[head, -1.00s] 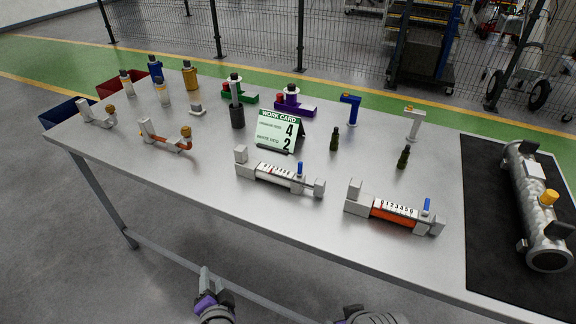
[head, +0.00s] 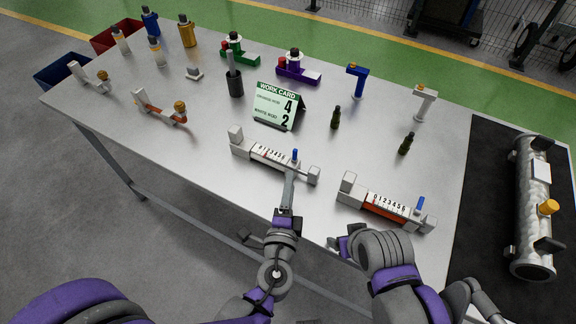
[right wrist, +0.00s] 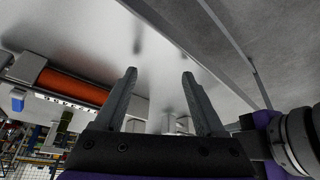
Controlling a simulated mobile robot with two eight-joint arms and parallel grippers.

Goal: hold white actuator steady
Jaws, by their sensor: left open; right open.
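The white actuator (head: 270,157) lies on the table near its front edge, with grey end blocks, a numbered scale and a blue lever. My left gripper (head: 290,178) is open, its fingers at the front side of the white actuator near its right end. I cannot tell whether they touch it. The orange actuator (head: 385,207) lies to the right; its orange body also shows in the right wrist view (right wrist: 73,87). My right gripper (head: 340,243) is at the table's front edge, in front of the orange actuator. In the right wrist view (right wrist: 158,100) its fingers are apart and empty.
A work card (head: 277,105) stands behind the white actuator, reading orange 4, white 2. A black cup (head: 235,85), two dark green bottles and several coloured fittings stand farther back. A metal cylinder (head: 533,200) lies on a black mat at right.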

